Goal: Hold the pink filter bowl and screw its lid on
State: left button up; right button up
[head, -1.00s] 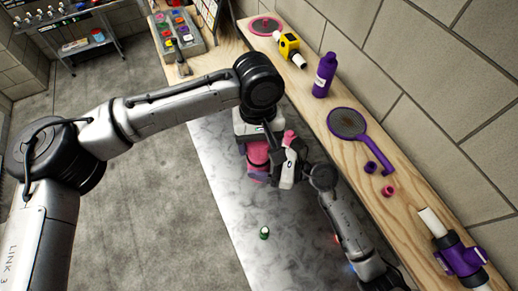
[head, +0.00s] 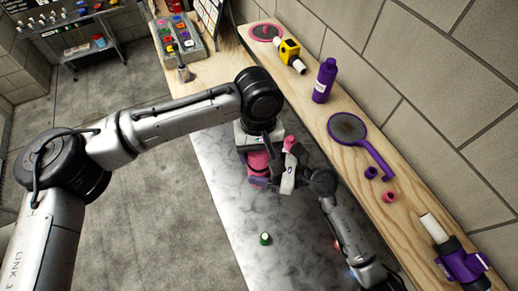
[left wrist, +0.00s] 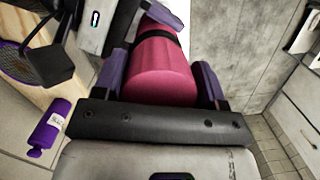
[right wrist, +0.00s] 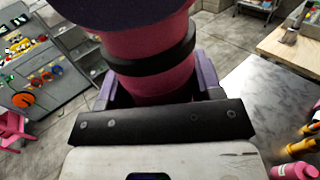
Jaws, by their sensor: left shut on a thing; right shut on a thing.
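A pink cylindrical filter with a black band stands between my grippers over the bench; its pink side shows in the head view (head: 257,160). My left gripper (left wrist: 155,90) has its purple fingers shut around the upper pink part, taken as the lid. My right gripper (right wrist: 153,90) is shut from the side on the pink filter bowl (right wrist: 150,84), below the black band (right wrist: 150,57). A dark purple rounded shape covers the top in the right wrist view; I cannot tell what it is. The seam between bowl and lid is hidden.
A wooden shelf along the wall holds a purple bottle (head: 325,80), a yellow fitting (head: 290,52), a purple-handled round tool (head: 352,132), small purple and pink rings, and a purple fitting (head: 462,264).

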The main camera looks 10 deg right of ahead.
pick_arm(q)
jog(key=shift+f, duration=0.55)
dwell(0.4)
